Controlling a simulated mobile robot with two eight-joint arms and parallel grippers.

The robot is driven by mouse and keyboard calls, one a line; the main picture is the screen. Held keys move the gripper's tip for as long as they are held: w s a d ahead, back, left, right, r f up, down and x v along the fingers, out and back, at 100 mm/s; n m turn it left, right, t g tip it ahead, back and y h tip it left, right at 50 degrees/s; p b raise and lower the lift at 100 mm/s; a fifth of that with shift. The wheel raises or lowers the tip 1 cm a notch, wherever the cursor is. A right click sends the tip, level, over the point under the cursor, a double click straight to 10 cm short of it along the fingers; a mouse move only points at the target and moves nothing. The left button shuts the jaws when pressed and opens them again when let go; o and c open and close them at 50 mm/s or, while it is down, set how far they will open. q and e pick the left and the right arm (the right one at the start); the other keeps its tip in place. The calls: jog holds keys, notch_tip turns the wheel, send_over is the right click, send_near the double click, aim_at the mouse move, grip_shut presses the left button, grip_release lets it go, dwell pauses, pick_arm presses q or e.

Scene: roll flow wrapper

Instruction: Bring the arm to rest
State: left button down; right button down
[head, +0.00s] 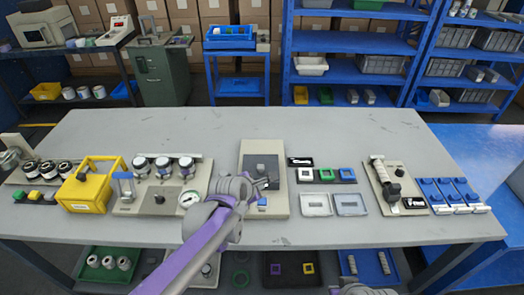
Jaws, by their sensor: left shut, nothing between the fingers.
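My left arm, grey and purple, reaches in from the bottom over the table. My left gripper (267,184) is shut and empty, over the front part of a beige flat device (278,152) with a grey block on it. The fingertips are small and dark here, and I cannot tell whether they touch the device. A small blue part (262,202) shows just below the fingers. My right gripper is not in view; only a grey piece, perhaps of my right arm, shows at the bottom edge.
The grey table (350,125) is clear along its back. A yellow box (88,188) and a gauge fixture (150,192) stand left of the gripper. Blue shelves (350,45) stand behind.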

pick_arm(q)
jog(key=s+a+m+g+y+p, duration=0.1)
jog(key=s+a+m+y, duration=0.1)
jog(key=s+a+m, duration=0.6)
jog(key=s+a+m+g+y+p, duration=0.1)
jog(key=s+a+m+g+p, duration=0.1)
jog(key=s+a+m, duration=0.7)
jog(key=s+m, duration=0.5)
jog(key=s, duration=0.6)
jog(key=shift+f+y, duration=0.15)
jog(key=shift+y, duration=0.25)
